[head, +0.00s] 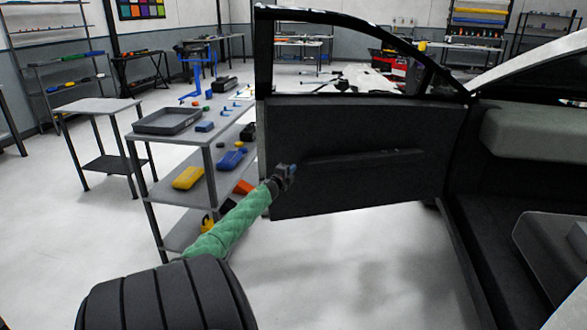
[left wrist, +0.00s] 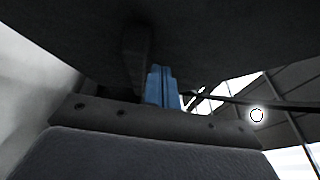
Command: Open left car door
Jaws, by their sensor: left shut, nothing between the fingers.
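The black car door (head: 360,140) stands swung wide open in the head view, its inner panel and armrest facing me and its window frame above. Its hinge side meets the car body (head: 535,150) at right. My left gripper (head: 291,171), at the end of the green-sleeved arm, is at the lower part of the inner panel near the door's free edge. It is shut and empty. In the left wrist view its blue fingertips (left wrist: 160,87) are together just under a large dark surface, likely the door (left wrist: 230,35). I cannot tell whether they touch it. My right gripper is out of view.
A grey shelf cart (head: 205,140) with a tray (head: 168,121) and tools stands left of the door's free edge, close behind it. A smaller grey table (head: 97,105) is further left. The floor below the door and at front left is clear.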

